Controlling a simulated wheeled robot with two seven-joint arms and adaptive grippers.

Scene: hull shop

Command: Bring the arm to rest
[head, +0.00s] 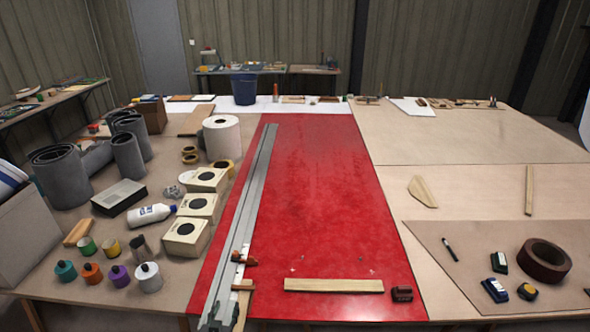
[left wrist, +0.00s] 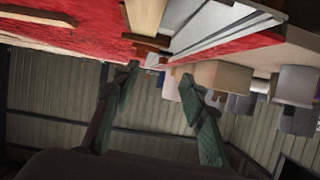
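My left gripper (left wrist: 160,78) shows in the left wrist view with its two dark green fingers spread apart. Nothing is between the fingers. In the head view, only a small dark part at the bottom edge, by the near end of the metal rails, may belong to it. The wrist view is tilted and shows the red table surface (left wrist: 90,32) and the metal rails (left wrist: 210,30) beyond the fingertips. I cannot tell the exact gap between the gripper and the table edge. My right gripper is in neither view.
Long metal rails (head: 243,215) lie along the left of the red panel (head: 320,200). Bottles, boxes and grey rolls (head: 62,178) crowd the left. The red panel's middle is clear.

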